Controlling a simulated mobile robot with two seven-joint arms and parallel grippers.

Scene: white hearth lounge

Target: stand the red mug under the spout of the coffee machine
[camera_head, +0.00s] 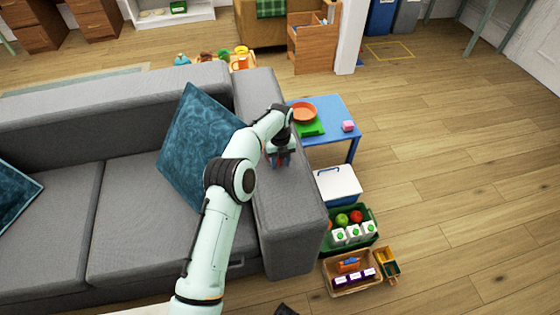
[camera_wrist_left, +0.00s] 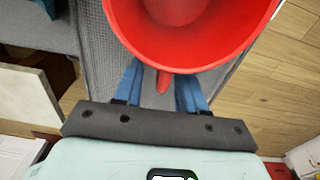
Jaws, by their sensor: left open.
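The red mug (camera_wrist_left: 190,50) fills the top of the left wrist view, seen from above into its open mouth. Its handle points down toward my left gripper (camera_wrist_left: 160,88). The blue fingers are open, one on each side of the handle, with a gap visible to both. In the head view my left gripper (camera_head: 281,160) is over the grey sofa's armrest (camera_head: 288,215) and hides most of the mug. The coffee machine is not in view.
A white-lidded box (camera_head: 338,185), a green crate (camera_head: 370,243) and a wooden crate (camera_head: 345,288) line the armrest's right side. Open floor (camera_head: 470,200) lies farther right.

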